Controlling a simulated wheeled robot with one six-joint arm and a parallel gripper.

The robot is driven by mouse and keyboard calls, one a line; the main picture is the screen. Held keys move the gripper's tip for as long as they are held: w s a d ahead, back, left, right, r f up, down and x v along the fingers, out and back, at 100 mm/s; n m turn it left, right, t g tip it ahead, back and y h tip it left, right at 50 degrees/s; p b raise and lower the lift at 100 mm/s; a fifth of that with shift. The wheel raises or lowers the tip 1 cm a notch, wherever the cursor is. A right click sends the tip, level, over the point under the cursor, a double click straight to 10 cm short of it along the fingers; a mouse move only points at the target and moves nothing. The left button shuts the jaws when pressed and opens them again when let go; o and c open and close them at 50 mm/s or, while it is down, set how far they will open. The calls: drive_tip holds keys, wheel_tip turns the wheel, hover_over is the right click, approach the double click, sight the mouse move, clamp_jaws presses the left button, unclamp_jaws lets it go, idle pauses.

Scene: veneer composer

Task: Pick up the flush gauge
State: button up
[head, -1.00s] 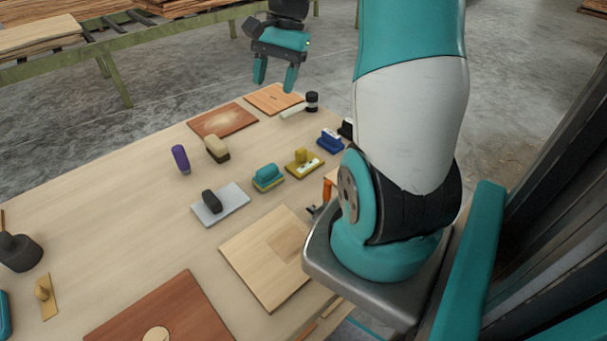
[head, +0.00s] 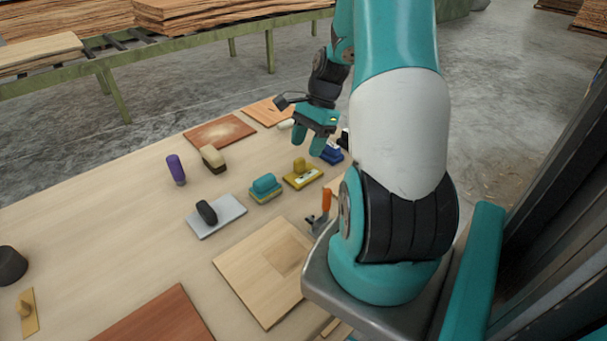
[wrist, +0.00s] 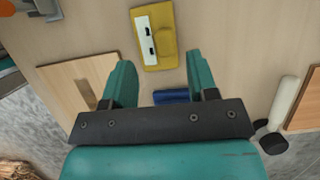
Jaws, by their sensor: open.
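Two tools fit as the flush gauge, and I cannot tell for certain which it is. A small blue block (head: 333,156) stands just right of and below my gripper (head: 308,146). In the wrist view the blue block (wrist: 172,96) shows between my fingers, partly hidden by my gripper body. A yellow block (head: 302,174) with a knob and a white strip lies nearer to me. In the wrist view this yellow block (wrist: 165,38) lies beyond the fingertips and shows two black marks on its strip. My gripper (wrist: 160,75) is open and empty, pointing down above the table.
A teal-and-yellow block (head: 265,188), a grey plate with a black knob (head: 220,217), a brush-like block (head: 213,158) and a purple tool (head: 176,169) stand to the left. An orange-handled clamp (head: 325,200) stands nearer. A white cylinder (wrist: 282,100) lies right of the fingers in the wrist view.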

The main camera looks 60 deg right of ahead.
sight(300, 159)
drive_tip(key=shift+w+x, duration=0.15)
drive_tip(key=shift+x, duration=1.25)
drive_tip(key=shift+w+x, duration=0.1)
drive_tip(key=shift+x, duration=1.25)
drive_tip(key=shift+d, duration=0.1)
clamp_jaws()
drive_tip(key=shift+r, duration=0.15)
